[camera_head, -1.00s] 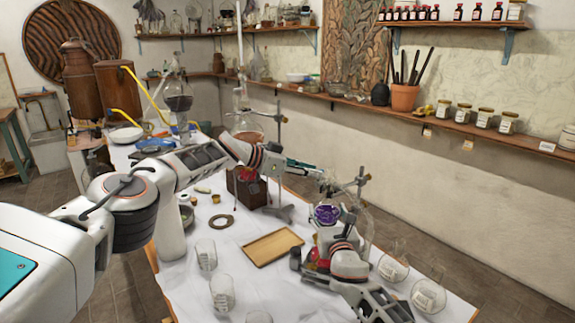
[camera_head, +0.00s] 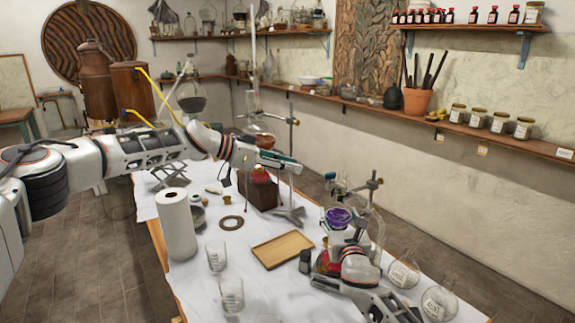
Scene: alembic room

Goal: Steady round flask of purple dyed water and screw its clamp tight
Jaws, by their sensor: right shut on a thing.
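The round flask of purple dyed water (camera_head: 340,215) stands upright at the right of the table beside a metal stand with a clamp (camera_head: 373,184). My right gripper (camera_head: 336,240) is at the flask's lower part and is shut on it; its fingers are partly hidden. My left gripper (camera_head: 296,162) is in the air to the upper left of the flask, apart from the flask and its clamp. Its fingers are too small to tell whether they are open.
A wooden tray (camera_head: 283,249) lies left of the flask. Glass beakers (camera_head: 231,292) stand in front, and labelled flasks (camera_head: 404,270) stand to the right. A paper roll (camera_head: 177,224) stands at the left edge. Another stand (camera_head: 293,150) is behind my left gripper.

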